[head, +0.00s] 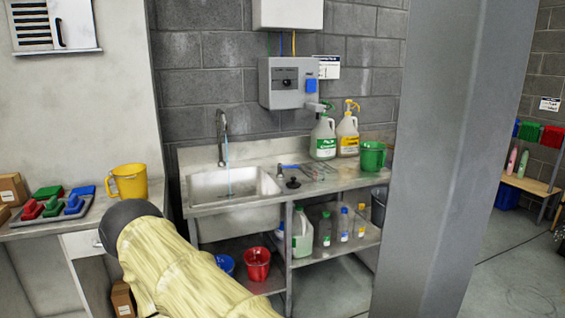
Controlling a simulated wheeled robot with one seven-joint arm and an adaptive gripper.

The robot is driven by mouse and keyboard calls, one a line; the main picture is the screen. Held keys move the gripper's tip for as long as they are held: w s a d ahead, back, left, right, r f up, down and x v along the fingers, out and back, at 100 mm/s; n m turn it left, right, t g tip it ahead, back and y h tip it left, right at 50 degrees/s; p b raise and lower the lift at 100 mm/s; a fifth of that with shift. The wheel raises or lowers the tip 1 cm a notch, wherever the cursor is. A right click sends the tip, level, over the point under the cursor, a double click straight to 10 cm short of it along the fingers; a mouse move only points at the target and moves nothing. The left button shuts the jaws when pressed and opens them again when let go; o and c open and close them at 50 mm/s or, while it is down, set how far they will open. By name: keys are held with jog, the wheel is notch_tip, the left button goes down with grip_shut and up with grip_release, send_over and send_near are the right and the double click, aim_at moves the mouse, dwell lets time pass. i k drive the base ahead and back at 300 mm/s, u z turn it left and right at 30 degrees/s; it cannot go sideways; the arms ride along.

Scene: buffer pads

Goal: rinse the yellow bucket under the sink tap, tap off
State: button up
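The yellow bucket (130,183) stands upright on the left counter, its handle to the left, close to that counter's right end. The steel sink (205,189) is to its right, set in a steel bench. The tap (221,130) is a tall curved spout at the back of the sink. A thin pale blue line, which looks like running water, drops from the spout into the basin. My arm, in a pale yellow cover with a dark round end, reaches up from the bottom below the bucket. My gripper does not show, so I cannot tell whether it touches the bucket.
A tray of red, green and blue brushes (54,204) lies left of the bucket. A green jug (372,156) and two spray bottles (323,138) stand right of the sink. A grey pillar (430,160) stands at right.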

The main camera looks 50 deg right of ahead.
aim_at(280, 165)
jog(key=i, duration=1.8)
jog(key=z, duration=3.15)
jog(key=i, duration=1.35)
jog(key=u, duration=1.9)
